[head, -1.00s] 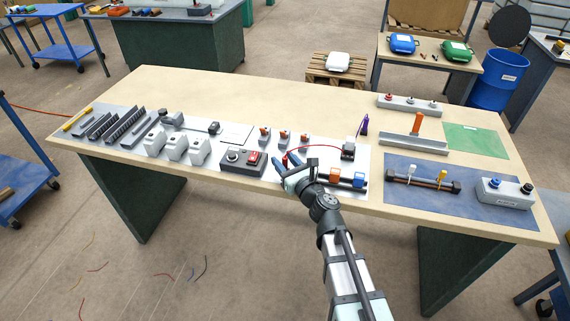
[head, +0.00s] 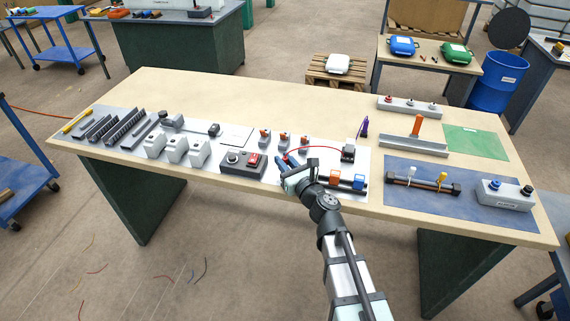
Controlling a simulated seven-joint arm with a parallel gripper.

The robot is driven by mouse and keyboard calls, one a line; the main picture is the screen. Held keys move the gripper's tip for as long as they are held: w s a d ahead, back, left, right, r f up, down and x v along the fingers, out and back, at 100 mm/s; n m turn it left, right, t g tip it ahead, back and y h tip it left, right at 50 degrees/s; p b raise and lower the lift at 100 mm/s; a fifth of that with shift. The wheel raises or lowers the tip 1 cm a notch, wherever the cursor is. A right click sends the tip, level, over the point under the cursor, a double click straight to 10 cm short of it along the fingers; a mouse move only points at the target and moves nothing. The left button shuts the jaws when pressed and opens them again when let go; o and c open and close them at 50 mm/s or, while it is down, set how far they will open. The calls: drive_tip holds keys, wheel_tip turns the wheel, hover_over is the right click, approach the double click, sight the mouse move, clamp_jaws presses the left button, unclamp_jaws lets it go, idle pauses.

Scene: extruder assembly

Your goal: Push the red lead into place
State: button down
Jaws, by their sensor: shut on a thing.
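The red lead (head: 318,148) arcs from a small white and black block (head: 348,150) leftward to my gripper. My gripper (head: 282,161) is low over the front of the white mat, just right of a dark control box (head: 243,162) with a red switch and a round knob. Its fingers are shut on the left end of the red lead. The lead's tip is too small to make out, and I cannot tell whether it touches anything. Part of an assembly with orange and blue clamps (head: 359,183) shows just right of my wrist, which hides its left part.
Several small orange-topped blocks (head: 284,138) stand behind my gripper. White blocks (head: 176,149) stand left of the control box. A purple item (head: 365,126) stands behind the white and black block. The blue mat (head: 415,208) at right holds another assembly.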

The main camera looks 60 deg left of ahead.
sight(285, 158)
wheel_tip(285, 158, up, 9)
drive_tip(key=shift+r, duration=0.15)
idle(0.4)
drive_tip(key=c, duration=1.5)
unclamp_jaws()
clamp_jaws()
